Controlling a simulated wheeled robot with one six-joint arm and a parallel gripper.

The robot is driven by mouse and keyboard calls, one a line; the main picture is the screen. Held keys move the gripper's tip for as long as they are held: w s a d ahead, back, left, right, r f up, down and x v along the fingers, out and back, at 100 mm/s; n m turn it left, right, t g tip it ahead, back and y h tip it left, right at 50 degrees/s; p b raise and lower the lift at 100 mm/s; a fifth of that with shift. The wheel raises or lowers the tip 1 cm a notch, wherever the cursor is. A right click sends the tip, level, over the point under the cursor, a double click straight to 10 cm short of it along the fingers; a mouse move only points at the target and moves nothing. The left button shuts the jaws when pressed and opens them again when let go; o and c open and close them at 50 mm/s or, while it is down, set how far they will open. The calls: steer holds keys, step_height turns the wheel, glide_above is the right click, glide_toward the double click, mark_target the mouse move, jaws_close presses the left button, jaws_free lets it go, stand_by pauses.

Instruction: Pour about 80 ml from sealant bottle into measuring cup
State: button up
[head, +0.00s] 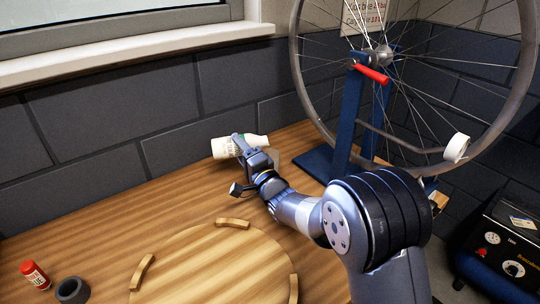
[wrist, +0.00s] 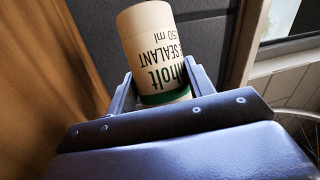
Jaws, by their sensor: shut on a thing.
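The sealant bottle (head: 222,148) is cream-white with dark lettering and a green band. My gripper (head: 241,144) is shut around it near the wall at the back of the bench. In the head view the bottle lies tilted well over, nearly level. In the wrist view the bottle (wrist: 150,35) sits between both fingers of my gripper (wrist: 160,88), its lettering upside down and its flat end away from the camera. Its other end is hidden behind the gripper body there. A faint clear shape (head: 272,158) shows just right of the gripper; I cannot tell whether it is the measuring cup. No flow is visible.
A blue truing stand (head: 349,120) with a spoked wheel (head: 299,75) stands right of the bottle. A round wooden board (head: 210,270) with raised rim pieces lies in front. A red bottle (head: 34,274) and a dark ring (head: 72,291) are at lower left. The bench's left middle is clear.

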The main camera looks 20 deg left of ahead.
steer(key=shift+r, duration=0.15)
steer(key=shift+w+d+f+m+t+y+b, duration=0.15)
steer(key=shift+m+t+b, duration=0.15)
steer(key=shift+m+b, duration=0.4)
steer(key=shift+w+a+f+m+t+y+b, duration=0.15)
steer(key=shift+m+t+b, duration=0.15)
steer(key=shift+m+b, duration=0.4)
stand_by(1.1)
steer(key=shift+d+r, duration=0.15)
steer(key=shift+r, duration=0.05)
stand_by(0.3)
